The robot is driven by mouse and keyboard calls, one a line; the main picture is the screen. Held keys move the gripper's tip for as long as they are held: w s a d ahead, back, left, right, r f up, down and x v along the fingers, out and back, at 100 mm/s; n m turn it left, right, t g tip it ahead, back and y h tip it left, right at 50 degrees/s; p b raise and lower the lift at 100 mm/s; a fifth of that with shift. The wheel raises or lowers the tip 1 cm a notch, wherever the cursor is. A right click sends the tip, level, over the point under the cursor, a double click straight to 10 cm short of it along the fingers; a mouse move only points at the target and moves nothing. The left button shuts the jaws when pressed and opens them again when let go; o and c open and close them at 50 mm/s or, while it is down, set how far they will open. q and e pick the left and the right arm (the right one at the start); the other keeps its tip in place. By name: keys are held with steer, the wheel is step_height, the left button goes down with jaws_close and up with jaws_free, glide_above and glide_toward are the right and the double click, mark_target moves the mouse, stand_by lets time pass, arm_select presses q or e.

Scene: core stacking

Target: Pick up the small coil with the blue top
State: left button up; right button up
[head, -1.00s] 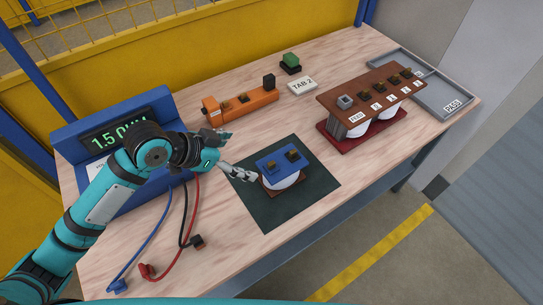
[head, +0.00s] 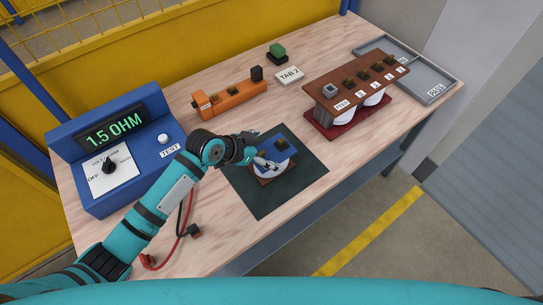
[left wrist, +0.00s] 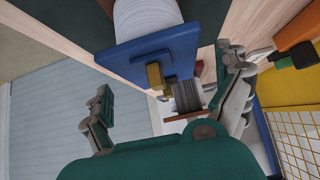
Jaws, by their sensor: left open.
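The small coil with the blue top (head: 289,153) stands on a dark green mat (head: 262,203). My right gripper is not in view.
A blue meter (head: 78,142) reading 1.5 OHM stands left, with a red lead (head: 183,229) near the arm. An orange block (head: 228,100), a TAB 2 tag (head: 289,76) and a green-topped block (head: 277,50) stand behind. A brown-topped coil rack (head: 345,82) and grey tray (head: 437,77) are right.

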mark_target(271, 151)
arm_select(q)
steer(key=shift+x, duration=1.55)
steer(key=c, duration=1.5)
steer(key=shift+w+r, duration=0.1)
steer(key=shift+r, duration=0.1)
